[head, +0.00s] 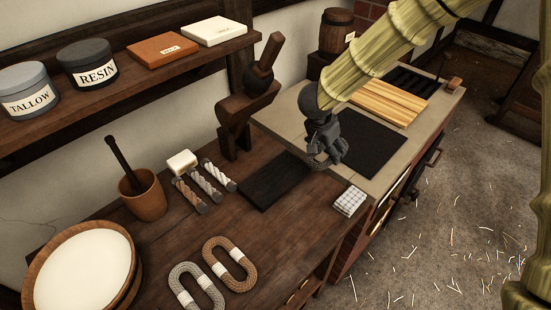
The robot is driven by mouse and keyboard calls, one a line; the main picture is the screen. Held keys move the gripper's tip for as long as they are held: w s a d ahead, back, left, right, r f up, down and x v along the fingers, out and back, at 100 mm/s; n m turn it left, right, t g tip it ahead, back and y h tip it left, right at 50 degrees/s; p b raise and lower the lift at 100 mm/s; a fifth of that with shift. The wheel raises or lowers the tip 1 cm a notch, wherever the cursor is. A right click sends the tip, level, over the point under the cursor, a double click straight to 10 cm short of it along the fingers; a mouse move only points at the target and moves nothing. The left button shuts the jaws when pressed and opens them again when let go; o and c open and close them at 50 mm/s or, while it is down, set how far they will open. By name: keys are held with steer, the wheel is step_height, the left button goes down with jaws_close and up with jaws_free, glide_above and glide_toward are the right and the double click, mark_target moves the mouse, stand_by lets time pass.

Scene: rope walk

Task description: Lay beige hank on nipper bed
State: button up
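Two rope hanks lie side by side on the brown wooden bench at the bottom: a pale grey-beige hank (181,284) and a tan-brown hank (210,256). A dark flat slab (268,186) lies on the bench beside a wooden post with a lever (236,125); it may be the nipper bed, but I cannot tell for sure. My gripper (318,164) points down near the slab's right end and the black mat's left edge, apart from both hanks. Its dark fingers blend together, so their opening and any contents are unclear.
A black mat (368,142) and a slatted wooden board (385,100) lie on the counter. Three short rope samples (207,183), a mortar (143,196), a white-filled tub (125,232) and a checked cloth (349,201) occupy the bench. A shelf (140,88) overhangs at left.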

steer(key=p, duration=0.3)
glide_above(278, 174)
steer(key=shift+w+d+f, duration=0.15)
steer(key=shift+w+f, duration=0.15)
steer(key=shift+f, duration=0.1)
steer(key=shift+a, duration=0.2)
steer(key=s, duration=0.1)
steer(key=s+a+p, duration=0.1)
steer(key=s, duration=0.1)
steer(key=shift+r+t, duration=0.2)
steer(key=shift+t, duration=0.1)
steer(key=shift+s+f, duration=0.15)
steer(key=shift+f, duration=0.1)
steer(key=w+f, duration=0.1)
steer(key=f, duration=0.1)
steer(key=shift+w+f+p, duration=0.35)
steer(key=shift+w, duration=0.05)
steer(key=shift+w+f, duration=0.2)
steer(key=shift+c, duration=1)
steer(key=shift+s+r, duration=0.35)
steer(key=shift+s, duration=0.2)
steer(key=shift+w+f, duration=0.3)
steer(key=shift+f, duration=0.05)
steer(key=o, duration=1.2)
steer(key=shift+w, duration=0.1)
steer(key=shift+o, duration=0.7)
steer(key=shift+s+r, duration=0.15)
steer(key=shift+s, duration=0.1)
